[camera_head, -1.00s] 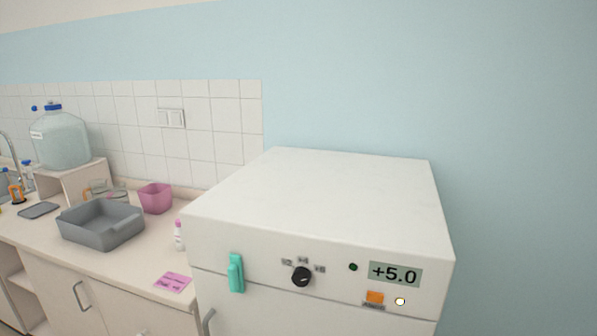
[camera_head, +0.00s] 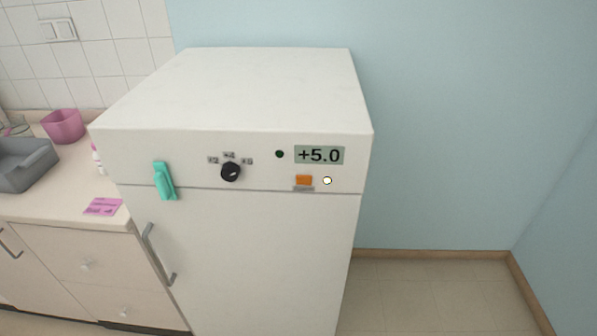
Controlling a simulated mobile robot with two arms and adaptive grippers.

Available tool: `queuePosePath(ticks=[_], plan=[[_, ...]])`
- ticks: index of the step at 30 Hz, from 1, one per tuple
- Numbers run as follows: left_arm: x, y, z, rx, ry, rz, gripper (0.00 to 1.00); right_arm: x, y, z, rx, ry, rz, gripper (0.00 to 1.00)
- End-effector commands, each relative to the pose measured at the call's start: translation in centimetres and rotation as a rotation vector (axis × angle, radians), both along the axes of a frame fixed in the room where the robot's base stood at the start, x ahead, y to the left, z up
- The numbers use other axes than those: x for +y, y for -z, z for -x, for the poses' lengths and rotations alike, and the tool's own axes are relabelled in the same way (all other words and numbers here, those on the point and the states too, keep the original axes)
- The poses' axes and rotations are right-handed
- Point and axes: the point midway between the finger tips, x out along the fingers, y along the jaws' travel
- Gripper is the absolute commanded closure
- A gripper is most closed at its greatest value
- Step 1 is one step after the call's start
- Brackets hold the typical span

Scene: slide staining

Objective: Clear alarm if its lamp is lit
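A white fridge-like cabinet (camera_head: 270,240) stands in the middle of the head view. Its upper front panel carries a display (camera_head: 319,155) reading +5.0. Below the display is an orange button (camera_head: 303,180) with a small label under it. Just right of the button is a small round lamp (camera_head: 327,181), bright whitish-yellow with a dark rim, which looks lit. A dark green round indicator (camera_head: 280,154) left of the display looks unlit. A black knob (camera_head: 231,172) with several small labels sits further left. Neither of my grippers shows in this view.
A teal clip-like handle (camera_head: 164,181) is on the cabinet's front left, above a grey door handle (camera_head: 158,256). A counter at left holds a pink note (camera_head: 103,206), a grey basin (camera_head: 24,165) and a pink container (camera_head: 63,126). Floor right of the cabinet (camera_head: 430,295) is clear.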

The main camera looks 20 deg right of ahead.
Motion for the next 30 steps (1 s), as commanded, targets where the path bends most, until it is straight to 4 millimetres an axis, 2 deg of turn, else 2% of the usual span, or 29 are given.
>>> queuePosePath(ticks=[2, 20, 30], plan=[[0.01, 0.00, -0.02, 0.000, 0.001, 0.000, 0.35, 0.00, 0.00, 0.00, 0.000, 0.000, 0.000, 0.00], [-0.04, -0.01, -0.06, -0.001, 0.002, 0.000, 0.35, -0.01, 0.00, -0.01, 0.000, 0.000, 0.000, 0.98], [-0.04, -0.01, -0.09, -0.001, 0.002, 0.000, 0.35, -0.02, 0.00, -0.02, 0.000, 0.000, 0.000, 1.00]])
